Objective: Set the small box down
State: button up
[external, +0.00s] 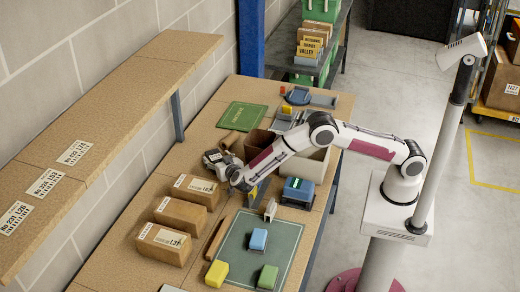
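My gripper (221,163) is over the left half of the bench, just above and right of a brown cardboard box with a white label (196,191). Its fingertips are too small and partly hidden, so I cannot tell whether it is open or shut, or whether it touches that box. Two similar labelled brown boxes, a middle one (180,216) and a front one (164,245), stand in a row nearer the front. Smaller blue (258,239), yellow (217,273) and green (268,277) blocks sit on or by a dark green mat (286,246). Which one is the small box is not clear.
An open cardboard box (259,143) and a pale bin (312,165) stand behind my forearm. A blue device (297,193) sits right of the gripper. A raised shelf (110,110) runs along the wall at left. A green mat (243,116) lies farther back.

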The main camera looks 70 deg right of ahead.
dwell(0.3)
jog(key=shift+r, duration=0.4)
jog(key=shift+s+a+r, duration=0.15)
jog(key=shift+r, duration=0.05)
jog(key=v, duration=1.1)
jog(key=shift+s+a+r, duration=0.15)
jog(key=shift+s+r, duration=0.05)
jog(key=shift+w+r, duration=0.1)
